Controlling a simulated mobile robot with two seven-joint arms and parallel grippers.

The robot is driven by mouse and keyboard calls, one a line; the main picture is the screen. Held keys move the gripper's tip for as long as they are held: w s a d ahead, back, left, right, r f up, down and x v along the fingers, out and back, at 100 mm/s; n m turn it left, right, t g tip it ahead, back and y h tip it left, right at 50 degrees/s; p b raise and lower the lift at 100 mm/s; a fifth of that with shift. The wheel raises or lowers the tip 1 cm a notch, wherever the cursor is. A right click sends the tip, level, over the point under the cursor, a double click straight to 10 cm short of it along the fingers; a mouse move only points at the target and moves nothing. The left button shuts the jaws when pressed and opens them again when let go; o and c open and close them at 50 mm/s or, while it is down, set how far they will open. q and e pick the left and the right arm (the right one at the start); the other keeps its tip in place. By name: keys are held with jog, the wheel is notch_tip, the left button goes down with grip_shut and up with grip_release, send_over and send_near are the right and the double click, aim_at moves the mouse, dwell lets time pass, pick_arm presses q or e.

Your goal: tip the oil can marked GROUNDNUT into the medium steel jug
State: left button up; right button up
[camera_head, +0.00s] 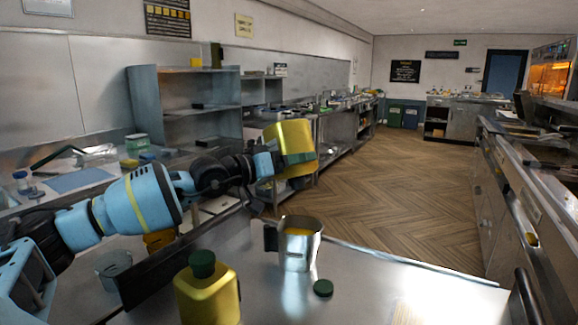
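My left gripper (272,163) is shut on a yellow oil can (294,142) and holds it raised and tilted above the table. No marking on it can be read. A steel jug (300,250) with a dark handle stands upright on the table, below the held can. Yellow shows inside its mouth; I cannot tell whether this is oil or a reflection. No stream is visible. A loose green cap (323,288) lies beside the jug. A second yellow can (208,297) with its green cap on stands at the front.
The steel table (385,285) is bare to the right of the jug. A smaller steel vessel (114,268) stands at the left, near my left arm. Grey shelves (190,98) stand behind. A counter (515,180) runs along the right, with open wooden floor between.

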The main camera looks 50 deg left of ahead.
pick_arm(q)
jog(key=shift+r, duration=0.35)
